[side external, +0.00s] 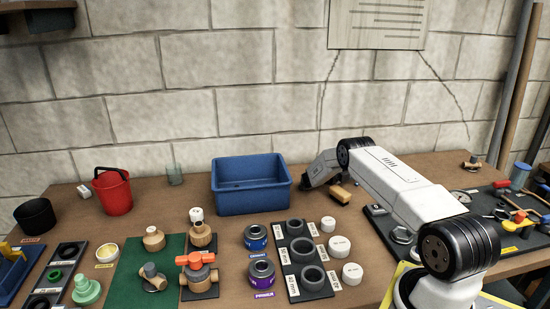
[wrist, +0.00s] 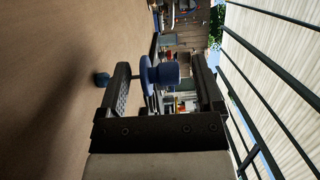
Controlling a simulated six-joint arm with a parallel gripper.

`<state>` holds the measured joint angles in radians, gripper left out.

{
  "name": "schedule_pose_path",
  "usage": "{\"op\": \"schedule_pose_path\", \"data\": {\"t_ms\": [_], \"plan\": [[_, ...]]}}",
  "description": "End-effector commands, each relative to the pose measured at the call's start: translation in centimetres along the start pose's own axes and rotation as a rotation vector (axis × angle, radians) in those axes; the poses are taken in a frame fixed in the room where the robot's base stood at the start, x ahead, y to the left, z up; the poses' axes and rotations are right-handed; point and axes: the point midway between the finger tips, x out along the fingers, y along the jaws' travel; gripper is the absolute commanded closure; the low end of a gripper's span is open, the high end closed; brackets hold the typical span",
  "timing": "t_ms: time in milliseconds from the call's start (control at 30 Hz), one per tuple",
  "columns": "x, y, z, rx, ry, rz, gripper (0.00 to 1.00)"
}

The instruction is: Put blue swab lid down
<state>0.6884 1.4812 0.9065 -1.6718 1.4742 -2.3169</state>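The blue swab lid (wrist: 165,72) shows in the wrist view between the two dark fingers of my gripper (wrist: 160,82). Its cap and wider rim lie between the fingers. A stem runs left past the left finger, which hides part of it, to a dark swab end. My gripper seems shut on the lid, though the contact is hard to see and small gaps show beside the cap.
A blue bin (side external: 250,198) stands at the back, with a red bucket (side external: 112,192) to its left. A black tray of rings (side external: 308,279) and several white caps lie right of the cans. An orange-handled valve (side external: 198,275) stands left. Some bare bench shows between the bin and the cans.

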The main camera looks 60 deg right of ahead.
Motion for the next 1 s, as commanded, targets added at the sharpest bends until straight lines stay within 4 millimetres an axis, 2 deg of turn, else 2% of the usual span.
{"op": "schedule_pose_path", "data": {"t_ms": [400,567,800,1000], "plan": [[0.0,-0.4,0.0,0.001,0.0,0.0,0.15],[-1.5,-0.3,0.1,0.0,-0.001,0.0,0.15],[-5.1,-0.3,0.1,0.0,-0.003,0.0,0.15],[-5.0,-2.9,0.1,0.002,0.001,0.0,0.15]]}}
